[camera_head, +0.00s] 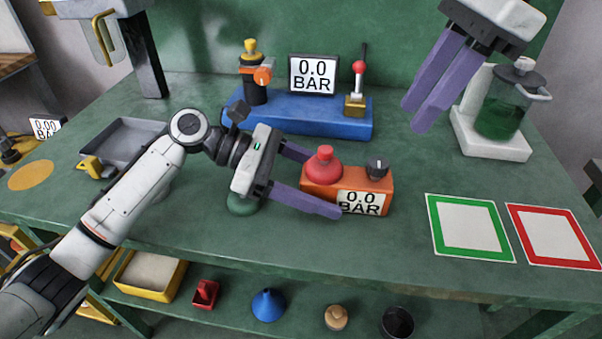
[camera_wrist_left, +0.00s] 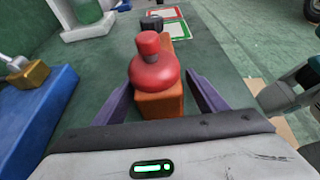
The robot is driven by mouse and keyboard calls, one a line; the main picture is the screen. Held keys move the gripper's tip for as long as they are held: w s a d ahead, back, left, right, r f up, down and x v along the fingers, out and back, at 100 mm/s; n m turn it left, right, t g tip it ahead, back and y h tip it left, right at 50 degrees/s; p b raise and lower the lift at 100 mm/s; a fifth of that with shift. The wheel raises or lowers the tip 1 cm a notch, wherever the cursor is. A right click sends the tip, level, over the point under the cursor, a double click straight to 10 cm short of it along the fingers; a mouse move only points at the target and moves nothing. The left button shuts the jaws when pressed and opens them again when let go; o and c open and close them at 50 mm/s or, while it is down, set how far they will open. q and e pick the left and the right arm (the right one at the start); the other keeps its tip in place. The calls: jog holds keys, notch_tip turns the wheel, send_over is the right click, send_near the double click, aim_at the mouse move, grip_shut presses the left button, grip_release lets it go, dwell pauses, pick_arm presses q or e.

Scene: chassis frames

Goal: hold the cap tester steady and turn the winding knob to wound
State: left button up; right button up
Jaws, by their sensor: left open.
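The cap tester is an orange block (camera_head: 319,190) with a red bulb-shaped cap (camera_head: 324,166) on its left end. A black winding knob (camera_head: 377,168) sits on its right end, above a display reading 0.0 BAR (camera_head: 361,202). In the left wrist view the tester (camera_wrist_left: 172,97) lies between the purple fingers of my left gripper (camera_wrist_left: 162,92). My left gripper (camera_head: 322,185) is open, one finger along each long side, with visible gaps to the block. My right gripper (camera_head: 416,120) hangs above the table at upper right, away from the tester; its finger gap is unclear.
A blue station (camera_head: 310,122) with a 0.0 BAR screen and lever stands behind. A green jar (camera_head: 500,110) on a white base is at the back right. Green (camera_head: 447,246) and red (camera_head: 520,222) framed pads lie front right. A grey tray (camera_head: 128,138) sits left.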

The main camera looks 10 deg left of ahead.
aim_at(381, 161)
pick_arm(q)
jog(key=shift+x, duration=0.8)
jog(key=c, duration=1.2)
jog(key=shift+c, duration=1)
pick_arm(e)
jog(key=shift+o, duration=1.8)
jog(key=shift+m+t, duration=0.3)
jog(key=shift+m, duration=0.4)
jog(key=x, duration=0.9)
jog(key=shift+s+f, duration=0.2)
jog(key=shift+s, duration=0.1)
